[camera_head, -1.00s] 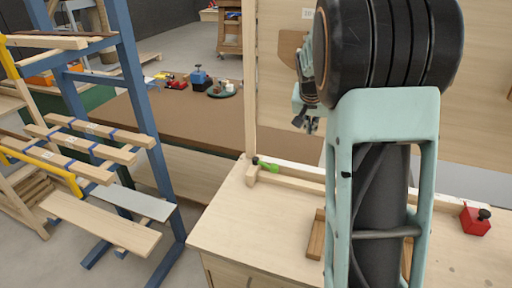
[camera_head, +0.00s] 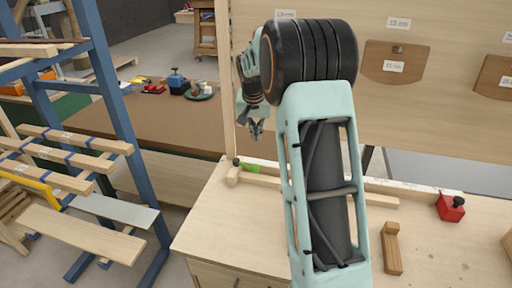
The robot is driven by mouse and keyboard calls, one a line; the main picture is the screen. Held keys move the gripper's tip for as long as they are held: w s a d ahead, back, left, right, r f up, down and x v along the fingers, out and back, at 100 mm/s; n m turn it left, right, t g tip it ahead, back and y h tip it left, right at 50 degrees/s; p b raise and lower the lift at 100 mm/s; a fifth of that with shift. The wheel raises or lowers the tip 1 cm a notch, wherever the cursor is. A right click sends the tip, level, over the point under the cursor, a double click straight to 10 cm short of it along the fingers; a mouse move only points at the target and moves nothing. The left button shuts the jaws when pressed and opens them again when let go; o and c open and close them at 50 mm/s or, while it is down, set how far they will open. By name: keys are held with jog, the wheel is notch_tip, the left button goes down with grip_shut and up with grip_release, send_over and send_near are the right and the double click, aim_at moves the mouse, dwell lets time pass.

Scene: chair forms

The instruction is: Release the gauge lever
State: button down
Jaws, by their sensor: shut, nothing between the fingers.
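A small green lever (camera_head: 248,167) with a dark knob sits at the left end of a wooden fence rail (camera_head: 263,178) on the light wood bench. A red block (camera_head: 451,207) with a black knob sits toward the right end of the rail. I cannot tell for sure which of the two is the gauge lever. My gripper (camera_head: 257,133) is shut and empty, pointing down. It appears above the green lever in the picture, apart from it. My arm hides part of the rail and bench top.
A wooden block (camera_head: 391,248) lies on the bench (camera_head: 225,228) right of my arm. An upright panel (camera_head: 440,120) with hanging wooden forms stands behind. A blue rack (camera_head: 115,95) with wooden slats stands left. A brown table (camera_head: 150,125) holding small items is behind.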

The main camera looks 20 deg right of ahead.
jog(key=p+x, duration=0.1)
jog(key=x, duration=0.8)
jog(key=shift+s+a+f, duration=0.1)
jog(key=shift+s, duration=0.05)
jog(key=s, duration=0.1)
jog(key=s+a+p, duration=0.1)
jog(key=s, duration=0.1)
jog(key=shift+a+f, duration=0.1)
jog(key=shift+a, duration=0.15)
jog(key=shift+s, duration=0.15)
